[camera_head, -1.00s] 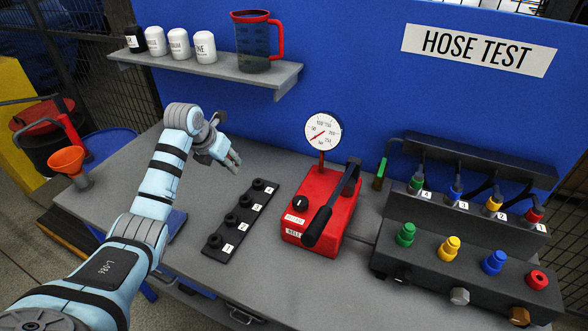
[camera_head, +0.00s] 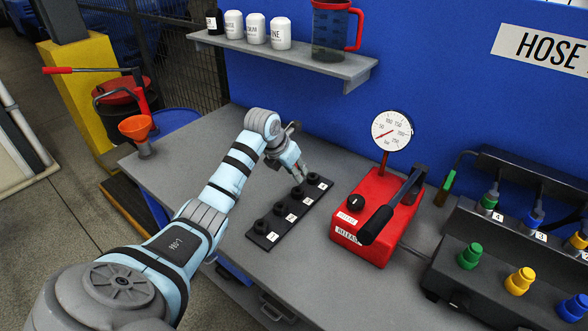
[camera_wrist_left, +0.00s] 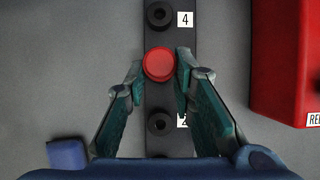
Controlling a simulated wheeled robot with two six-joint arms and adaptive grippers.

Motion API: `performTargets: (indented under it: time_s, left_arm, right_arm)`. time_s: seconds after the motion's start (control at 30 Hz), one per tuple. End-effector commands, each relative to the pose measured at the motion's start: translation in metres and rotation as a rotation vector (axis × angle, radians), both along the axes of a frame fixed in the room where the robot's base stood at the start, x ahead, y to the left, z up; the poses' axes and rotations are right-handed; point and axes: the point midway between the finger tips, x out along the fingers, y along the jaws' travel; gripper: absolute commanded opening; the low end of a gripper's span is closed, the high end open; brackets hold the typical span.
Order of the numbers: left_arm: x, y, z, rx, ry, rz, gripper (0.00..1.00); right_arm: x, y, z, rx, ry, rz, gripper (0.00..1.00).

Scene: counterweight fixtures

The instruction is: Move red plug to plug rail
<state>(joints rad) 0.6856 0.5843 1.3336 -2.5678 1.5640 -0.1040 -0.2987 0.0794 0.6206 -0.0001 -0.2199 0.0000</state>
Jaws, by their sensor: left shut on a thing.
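The plug rail (camera_head: 258,239) is a dark strip with several round sockets and numbered labels on the grey bench. My left gripper (camera_head: 303,174) is over its far part in the head view. In the left wrist view the left gripper (camera_wrist_left: 158,75) is shut on the red plug (camera_wrist_left: 159,64), whose round red top shows between the fingertips. The plug appears over the rail (camera_wrist_left: 171,42) between the socket by label 4 and another socket. I cannot tell whether it is seated or held above. My right gripper is not in view.
A red gauge pump (camera_head: 375,215) with a black lever stands right of the rail. The dark hose fixture (camera_head: 455,215) with coloured plugs is farther right. A shelf (camera_head: 330,66) with bottles and a jug hangs behind.

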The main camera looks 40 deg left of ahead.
Motion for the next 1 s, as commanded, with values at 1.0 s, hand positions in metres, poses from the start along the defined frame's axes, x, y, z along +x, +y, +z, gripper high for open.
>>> performTargets:
  time_s: [1.0]
  left_arm:
    - [-0.002,-0.001,-0.029,0.019,0.001,0.0,0.0]
  right_arm:
    - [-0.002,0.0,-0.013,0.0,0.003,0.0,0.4]
